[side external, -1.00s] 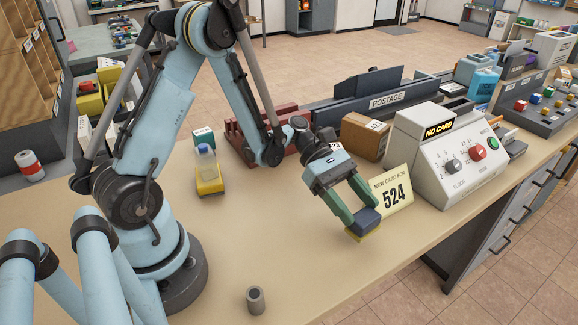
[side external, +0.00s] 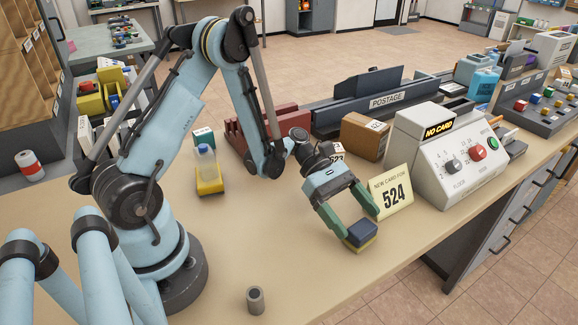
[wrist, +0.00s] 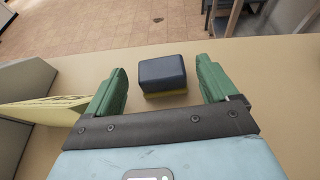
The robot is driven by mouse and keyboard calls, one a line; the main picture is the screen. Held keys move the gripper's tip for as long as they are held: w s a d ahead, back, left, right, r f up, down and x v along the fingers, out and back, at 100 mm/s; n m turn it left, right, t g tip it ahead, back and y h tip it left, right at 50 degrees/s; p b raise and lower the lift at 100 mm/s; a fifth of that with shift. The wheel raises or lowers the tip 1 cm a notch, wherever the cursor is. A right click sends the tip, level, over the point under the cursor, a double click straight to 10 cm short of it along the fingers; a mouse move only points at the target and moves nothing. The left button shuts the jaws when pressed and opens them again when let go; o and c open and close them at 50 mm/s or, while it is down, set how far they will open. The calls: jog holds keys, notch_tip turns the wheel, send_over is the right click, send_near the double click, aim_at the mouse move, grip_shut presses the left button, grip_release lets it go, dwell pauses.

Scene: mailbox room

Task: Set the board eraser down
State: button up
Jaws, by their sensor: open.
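The board eraser (side external: 361,235) is a dark blue block with a yellow underside. It rests on the tan counter (side external: 290,265) near the front edge. My gripper (side external: 354,220) is open, its green fingers spread to either side of the eraser. In the wrist view the eraser (wrist: 162,75) lies just ahead of and between the fingertips of my gripper (wrist: 160,80), with a clear gap on both sides. No finger touches it there.
A yellow card reading 524 (side external: 391,195) stands close to the right finger. Behind it are a white machine with knobs (side external: 452,160) and a cardboard box (side external: 364,137). A small grey cylinder (side external: 256,300) stands at the front.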

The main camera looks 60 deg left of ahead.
jog(key=shift+f, duration=0.15)
jog(key=shift+a, duration=0.35)
jog(key=v, duration=0.7)
jog(key=s+v, duration=0.1)
jog(key=v, duration=0.2)
jog(key=shift+a, duration=0.55)
jog(key=shift+d+r, duration=0.25)
jog(key=shift+r, duration=0.25)
jog(key=s+d+r+m+t+y, duration=0.1)
jog(key=s+r+m+t+y, duration=0.1)
jog(key=m+y, duration=0.4)
jog(key=s+d+r+m+t+y, duration=0.1)
jog(key=r+m+y, duration=0.4)
jog(key=m, duration=0.7)
jog(key=shift+s+t+y, duration=0.85)
jog(key=shift+t+y, duration=0.25)
jog(key=shift+t, duration=0.1)
jog(key=shift+r+m, duration=0.1)
jog(key=shift+m, duration=0.5)
jog(key=shift+c, duration=1.1)
